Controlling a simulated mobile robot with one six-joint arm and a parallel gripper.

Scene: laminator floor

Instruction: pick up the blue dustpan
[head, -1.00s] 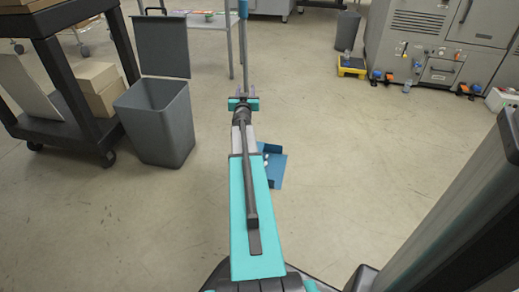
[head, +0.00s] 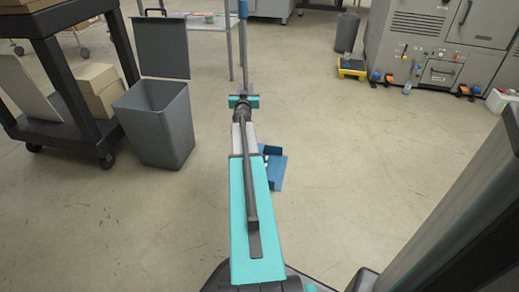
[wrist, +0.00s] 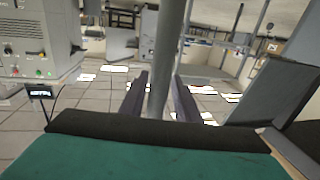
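The blue dustpan (head: 277,172) rests on the floor, partly hidden behind my arm in the head view. An upright grey pole with a blue top end (head: 243,10) rises above my gripper; it looks like the dustpan's handle, but my arm hides where it meets the pan. My gripper (head: 245,89) is at this pole. In the wrist view, the pole (wrist: 168,40) passes between the two dark fingers (wrist: 160,95), which stand close on either side. I cannot tell whether both fingers press on it.
A grey bin (head: 160,125) with a raised lid stands left, beside a dark cart with boxes (head: 97,90). The floor right of the dustpan is clear.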

